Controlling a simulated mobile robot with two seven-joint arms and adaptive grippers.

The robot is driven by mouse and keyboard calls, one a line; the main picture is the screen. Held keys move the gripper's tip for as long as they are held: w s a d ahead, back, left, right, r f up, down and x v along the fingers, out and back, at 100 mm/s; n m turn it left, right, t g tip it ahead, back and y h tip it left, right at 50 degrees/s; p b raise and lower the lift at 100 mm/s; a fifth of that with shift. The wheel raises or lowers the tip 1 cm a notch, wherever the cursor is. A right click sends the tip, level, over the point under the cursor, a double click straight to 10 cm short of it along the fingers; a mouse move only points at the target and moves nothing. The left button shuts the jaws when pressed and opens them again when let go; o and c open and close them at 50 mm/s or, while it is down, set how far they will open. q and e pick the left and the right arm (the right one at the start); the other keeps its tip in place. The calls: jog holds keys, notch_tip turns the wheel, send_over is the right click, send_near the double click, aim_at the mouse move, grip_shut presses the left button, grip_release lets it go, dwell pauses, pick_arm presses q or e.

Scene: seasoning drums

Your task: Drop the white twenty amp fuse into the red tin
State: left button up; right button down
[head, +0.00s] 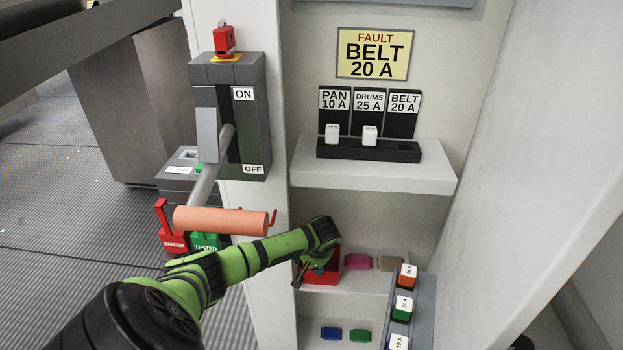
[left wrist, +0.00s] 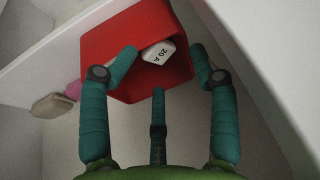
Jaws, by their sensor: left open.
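The white twenty amp fuse (left wrist: 158,52), marked "20 A", shows against the inside of the red tin (left wrist: 105,50) in the left wrist view. It lies tilted; I cannot tell exactly what it rests on. My left gripper (left wrist: 163,66) is open, its teal fingers spread at the tin's mouth around the fuse without closing on it. In the head view the red tin (head: 325,279) stands on the shelf, partly covered by my left gripper (head: 304,272), and the fuse is hidden there. My right gripper is not in view.
Pink (head: 357,261) and tan (head: 388,263) pieces lie right of the tin. A grey rack (head: 422,310) with labelled fuses stands farther right. Blue (head: 331,333) and green (head: 359,335) pieces sit below. A switch lever with an orange handle (head: 222,221) juts out above my arm.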

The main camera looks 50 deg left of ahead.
pick_arm(q)
jog(key=p+v, duration=0.1)
jog(key=v, duration=1.2)
jog(key=s+d+f+m+h, duration=0.1)
jog(key=s+d+f+m, duration=0.15)
jog(key=f, duration=0.65)
jog(key=s+d+f+m, duration=0.1)
jog(key=s+f, duration=0.3)
jog(key=f, duration=0.6)
jog(key=s+d+f+m+h, duration=0.1)
jog(key=s+f+m, duration=0.15)
jog(key=f, duration=0.65)
jog(key=s+d+f+m, duration=0.2)
jog(key=s+d+f, duration=0.2)
jog(key=s, duration=0.5)
jog(key=s+d+f+m+h, duration=0.1)
jog(key=s+d+f, duration=0.4)
jog(key=s, duration=0.5)
jog(key=s+d+f+m+g+h, duration=0.1)
jog(key=s+d+f, duration=0.3)
jog(key=s, duration=0.6)
jog(key=shift+d+f+m, duration=0.4)
jog(key=shift+f+m, duration=0.35)
jog(key=shift+m, duration=0.15)
jog(key=shift+a+r+p, duration=0.1)
jog(key=shift+p, duration=0.2)
